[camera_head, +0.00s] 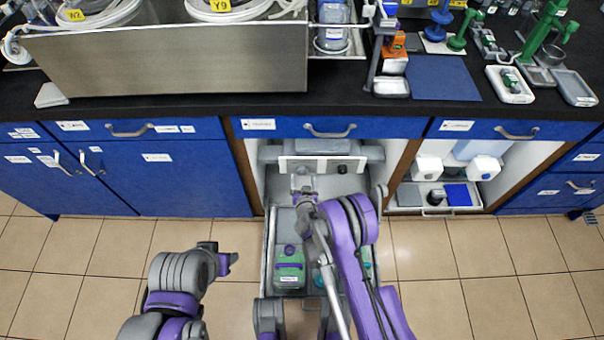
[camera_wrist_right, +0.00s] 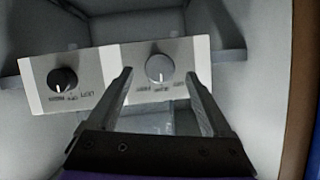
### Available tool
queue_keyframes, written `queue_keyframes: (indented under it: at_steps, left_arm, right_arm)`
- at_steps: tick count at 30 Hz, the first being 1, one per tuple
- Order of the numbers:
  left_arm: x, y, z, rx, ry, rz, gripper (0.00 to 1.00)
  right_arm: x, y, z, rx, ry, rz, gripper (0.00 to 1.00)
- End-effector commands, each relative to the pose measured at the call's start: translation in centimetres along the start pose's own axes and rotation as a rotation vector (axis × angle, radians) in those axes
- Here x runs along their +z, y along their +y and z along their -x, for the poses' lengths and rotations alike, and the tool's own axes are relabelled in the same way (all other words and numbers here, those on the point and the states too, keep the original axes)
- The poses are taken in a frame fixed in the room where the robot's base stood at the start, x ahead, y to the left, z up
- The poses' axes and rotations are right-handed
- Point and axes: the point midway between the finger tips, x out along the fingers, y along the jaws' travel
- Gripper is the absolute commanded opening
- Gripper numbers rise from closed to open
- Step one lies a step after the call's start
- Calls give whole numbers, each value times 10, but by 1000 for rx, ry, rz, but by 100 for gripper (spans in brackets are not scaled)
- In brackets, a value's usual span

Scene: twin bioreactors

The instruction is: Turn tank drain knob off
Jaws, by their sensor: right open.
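A white panel (camera_head: 322,166) with two knobs sits inside the open cabinet bay below the counter. In the right wrist view the panel (camera_wrist_right: 88,82) carries a black knob (camera_wrist_right: 62,80) at left and a light grey knob (camera_wrist_right: 159,67) with a white pointer mark. The printed labels appear upside down and are too small to read surely. In the head view the black knob (camera_head: 342,169) is at right. My right gripper (camera_head: 302,184) is open, its fingertips (camera_wrist_right: 159,74) on either side of the grey knob; contact is unclear. My left gripper (camera_head: 228,262) is low at left, jaws unclear.
A pulled-out drawer (camera_head: 269,240) below the panel holds a green box (camera_head: 289,272), beneath my right arm. The black counter (camera_head: 200,105) overhangs above. Open tiled floor (camera_head: 440,255) lies to the right.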

Motion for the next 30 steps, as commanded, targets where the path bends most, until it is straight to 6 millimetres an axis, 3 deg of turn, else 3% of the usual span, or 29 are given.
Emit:
queue_keyframes:
  at_steps: [6, 18, 30]
  left_arm:
    - [2, 0, -7, 0, -3, 0, 50]
    - [2, 0, -8, 0, -3, 0, 50]
    - [2, 0, -8, 0, -3, 0, 50]
  right_arm:
    - [1, 0, -29, 1, -1, -2, 84]
    - [-1, 0, -36, 0, 0, -1, 84]
    - [-1, 0, -36, 0, 0, -1, 14]
